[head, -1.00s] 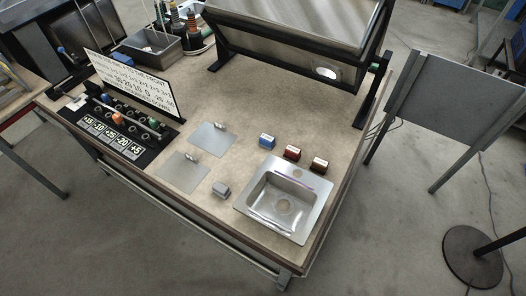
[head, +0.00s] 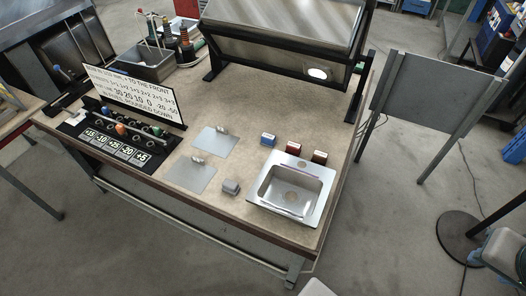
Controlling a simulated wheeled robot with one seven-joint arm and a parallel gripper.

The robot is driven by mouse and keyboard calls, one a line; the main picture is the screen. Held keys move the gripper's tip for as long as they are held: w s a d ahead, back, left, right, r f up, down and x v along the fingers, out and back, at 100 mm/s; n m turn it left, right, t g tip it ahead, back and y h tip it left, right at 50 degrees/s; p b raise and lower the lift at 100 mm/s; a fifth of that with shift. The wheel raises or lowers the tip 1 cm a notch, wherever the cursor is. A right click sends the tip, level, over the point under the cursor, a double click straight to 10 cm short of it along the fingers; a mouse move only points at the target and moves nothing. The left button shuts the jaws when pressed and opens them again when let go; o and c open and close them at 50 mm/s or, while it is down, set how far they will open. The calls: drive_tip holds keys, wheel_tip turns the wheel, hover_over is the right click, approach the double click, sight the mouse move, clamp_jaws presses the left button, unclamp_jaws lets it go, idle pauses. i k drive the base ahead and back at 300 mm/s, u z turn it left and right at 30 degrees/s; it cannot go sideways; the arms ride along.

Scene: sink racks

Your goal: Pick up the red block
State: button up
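A small red block (head: 293,147) with a pale top stands on the table just behind the sink. A blue block (head: 268,139) stands to its left, and a darker brownish-red block (head: 320,157) to its right. The three are apart in a short row. The steel sink (head: 325,204) is set in the table top in front of them. My gripper is not recognisable in the head view, so its state does not show.
A grey block (head: 231,186) and two flat metal plates (head: 216,141) lie left of the sink. A tilted metal panel on a black frame (head: 357,93) stands behind the blocks. A lettered sign (head: 128,91) stands at the left. A grey panel stand (head: 436,85) is right of the table.

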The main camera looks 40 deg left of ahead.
sight(291, 148)
drive_tip(key=u, duration=0.05)
drive_tip(key=i, duration=1.8)
drive_tip(key=u, duration=1.45)
